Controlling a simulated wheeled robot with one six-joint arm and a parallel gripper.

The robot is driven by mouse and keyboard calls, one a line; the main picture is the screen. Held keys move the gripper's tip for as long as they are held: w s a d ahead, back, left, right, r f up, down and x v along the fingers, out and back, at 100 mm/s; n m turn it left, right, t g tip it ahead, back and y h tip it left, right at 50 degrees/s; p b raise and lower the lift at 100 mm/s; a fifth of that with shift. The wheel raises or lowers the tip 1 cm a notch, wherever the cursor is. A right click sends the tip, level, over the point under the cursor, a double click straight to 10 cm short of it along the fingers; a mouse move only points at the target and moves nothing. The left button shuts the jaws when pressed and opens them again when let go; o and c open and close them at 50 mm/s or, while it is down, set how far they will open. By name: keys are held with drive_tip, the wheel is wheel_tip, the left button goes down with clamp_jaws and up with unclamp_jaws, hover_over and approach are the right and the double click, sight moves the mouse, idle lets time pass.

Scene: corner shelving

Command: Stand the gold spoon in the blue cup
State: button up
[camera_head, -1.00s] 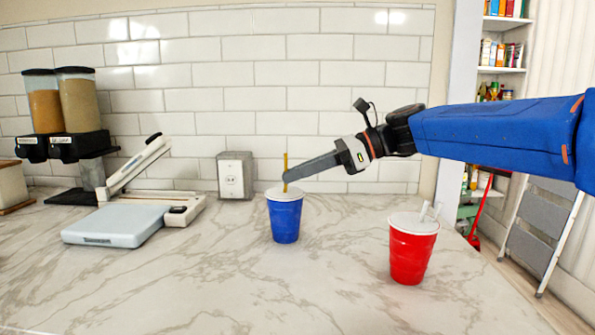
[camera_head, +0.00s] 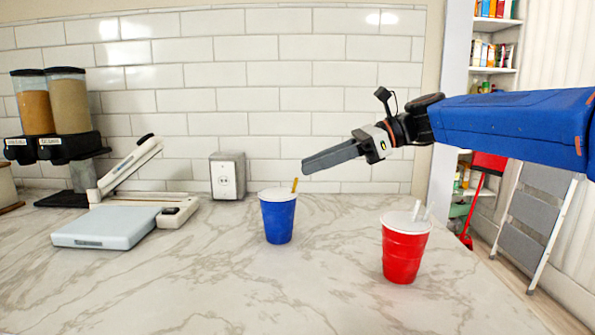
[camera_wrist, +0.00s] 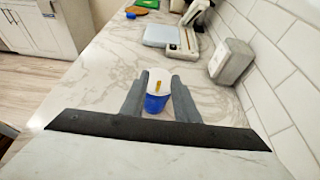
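The blue cup (camera_head: 278,217) stands upright on the marble counter, left of the red cup. The gold spoon (camera_head: 295,185) stands in it, leaning right, with only its upper end showing above the white top. My gripper (camera_head: 304,167) is above and to the right of the cup, apart from the spoon. In the wrist view, my gripper (camera_wrist: 158,78) has its two fingers spread with a gap between them. The blue cup (camera_wrist: 155,103) and the gold spoon (camera_wrist: 157,86) show through that gap, beyond the fingers. Nothing is held. The spoon's lower part is hidden in the cup.
A red cup (camera_head: 405,252) with white straws stands at the front right. The front counter is clear.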

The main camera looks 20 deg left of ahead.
drive_tip(key=v, duration=1.1)
drive_tip(key=shift+d, duration=0.2)
drive_tip(key=shift+w, duration=0.1)
